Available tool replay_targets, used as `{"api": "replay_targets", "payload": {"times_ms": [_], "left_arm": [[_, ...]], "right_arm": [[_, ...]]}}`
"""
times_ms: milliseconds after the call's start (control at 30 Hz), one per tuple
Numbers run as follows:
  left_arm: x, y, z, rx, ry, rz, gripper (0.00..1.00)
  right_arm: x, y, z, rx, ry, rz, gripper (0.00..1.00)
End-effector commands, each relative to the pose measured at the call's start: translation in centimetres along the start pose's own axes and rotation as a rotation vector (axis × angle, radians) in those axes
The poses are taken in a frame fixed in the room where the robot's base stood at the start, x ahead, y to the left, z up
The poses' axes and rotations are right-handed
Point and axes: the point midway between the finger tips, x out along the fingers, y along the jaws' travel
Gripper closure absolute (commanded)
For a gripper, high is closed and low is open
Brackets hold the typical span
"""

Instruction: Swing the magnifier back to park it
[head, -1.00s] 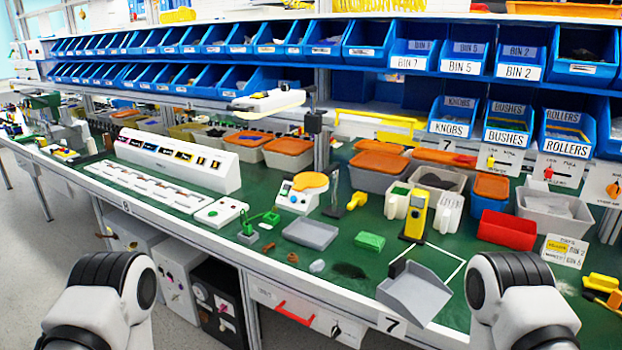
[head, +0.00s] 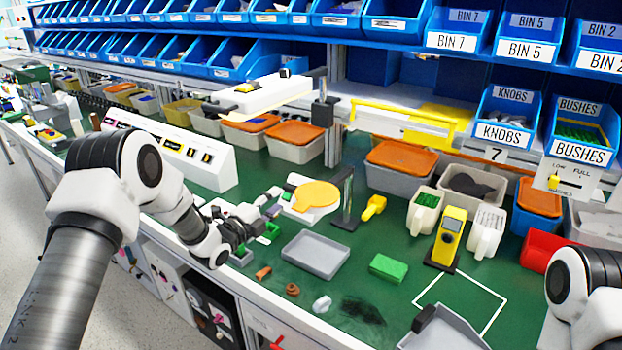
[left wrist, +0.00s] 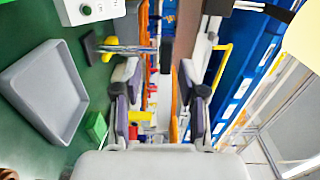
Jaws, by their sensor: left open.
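The magnifier, as best I can tell, is the white swing arm with a flat head (head: 255,98) in the head view, reaching left from a black bracket (head: 324,111) on a shelf post. A large pale disc (left wrist: 304,38) at the upper right of the left wrist view looks like its lens, partly cut off. My left gripper (head: 272,212) is low over the bench, left of the orange disc and below the magnifier, apart from it. It is open and empty, its fingers spread in the left wrist view (left wrist: 158,75). My right arm shows at the right edge; its gripper is out of view.
An orange disc (head: 317,200) lies over a white device beside a dark stand (head: 346,205). A grey tray (head: 316,254), a green block (head: 389,268) and a yellow meter (head: 449,237) stand on the bench. Blue bins line the shelves behind.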

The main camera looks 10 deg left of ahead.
Motion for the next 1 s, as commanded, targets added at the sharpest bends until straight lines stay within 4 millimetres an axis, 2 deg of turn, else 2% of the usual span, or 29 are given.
{"api": "replay_targets", "payload": {"times_ms": [133,400,533,733,767,800,867,900,1000], "left_arm": [[1.7,-0.2,0.0,0.012,0.003,-0.004,0.58],[6.7,-0.1,-0.1,0.008,0.002,-0.001,0.58],[7.6,-0.1,0.0,0.004,0.001,-0.001,0.58],[7.7,0.0,0.0,0.003,0.0,0.0,0.58],[7.7,0.0,0.0,0.003,0.0,0.0,0.62],[7.7,0.0,0.0,0.003,0.0,0.0,0.76],[7.7,0.0,0.0,0.003,0.0,0.0,0.97],[7.7,0.0,0.0,0.003,0.0,0.001,1.0],[7.7,0.0,0.0,0.003,0.0,0.001,1.0]], "right_arm": [[-0.5,0.0,0.1,0.0,-0.002,0.0,0.6],[-1.3,0.0,0.1,0.0,-0.002,0.0,0.6],[-1.4,0.0,0.1,0.0,-0.001,0.0,0.6],[-1.4,0.0,0.1,0.0,-0.002,0.0,0.6],[-1.4,0.0,0.1,0.0,-0.002,0.0,0.6],[-1.4,0.0,0.1,0.0,-0.002,0.0,0.6],[-1.4,0.0,0.1,0.0,-0.002,0.0,0.6],[-1.4,0.0,0.1,0.0,-0.001,0.0,0.6],[-1.4,0.0,0.1,0.0,-0.001,0.0,0.6]]}}
